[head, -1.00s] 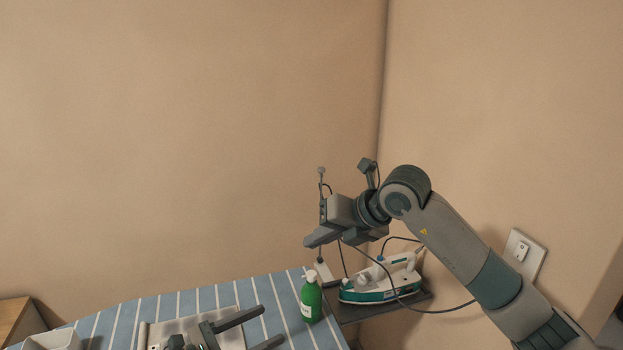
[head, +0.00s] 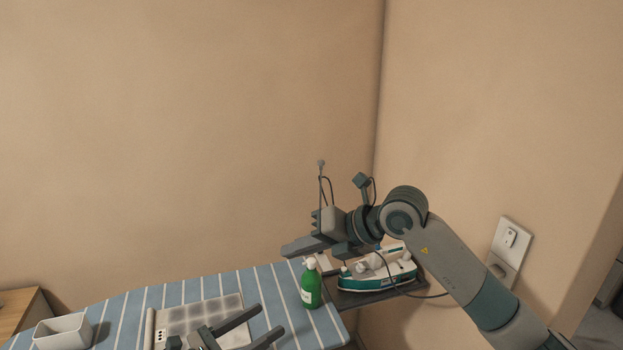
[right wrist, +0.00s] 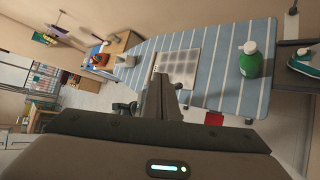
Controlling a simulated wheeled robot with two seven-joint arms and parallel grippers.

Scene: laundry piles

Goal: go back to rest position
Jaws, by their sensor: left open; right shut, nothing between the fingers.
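My right gripper (head: 287,251) reaches in from the right in the head view, above the far right end of the ironing board. Its fingers are shut and hold nothing. They also show in the right wrist view (right wrist: 165,84). My left gripper (head: 272,319) is low in the head view, over the striped board, with its two fingers apart and nothing between them. The rest of my left arm is mostly below the picture edge.
A green pump bottle (head: 311,291) stands on the blue striped ironing board (head: 272,283), just below my right gripper. An iron (head: 385,275) rests beyond it. A pale gridded panel (head: 200,314) and white bin (head: 62,333) lie left. A wall socket (head: 509,240) is right.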

